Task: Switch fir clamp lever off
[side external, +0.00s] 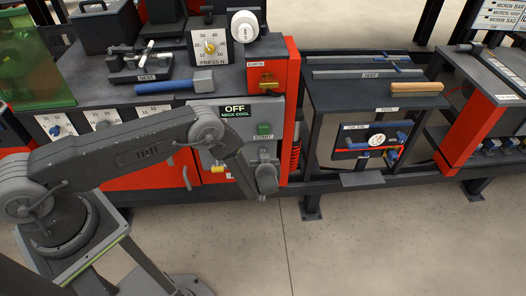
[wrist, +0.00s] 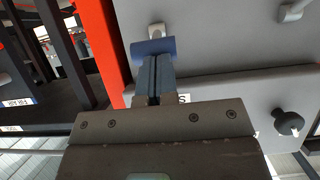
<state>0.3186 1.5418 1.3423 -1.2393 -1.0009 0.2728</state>
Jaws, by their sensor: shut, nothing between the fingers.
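In the wrist view, my gripper (wrist: 154,62) is shut and empty, its fingers side by side. A short blue bar handle (wrist: 153,46) on a pale stub stands off the grey panel, right at the fingertips. Whether they touch it I cannot tell. It may be the fir clamp lever, but no label that I can read names it, and I cannot tell its setting. In the side view, my gripper (side external: 267,180) is low at the right part of the grey press panel (side external: 262,110), under the green button. The blue handle cannot be made out there.
In the wrist view, a red post (wrist: 103,45) stands left of the handle, and a black knob (wrist: 287,122) sits on the panel to the right. In the side view, an OFF display (side external: 236,111) is above my arm.

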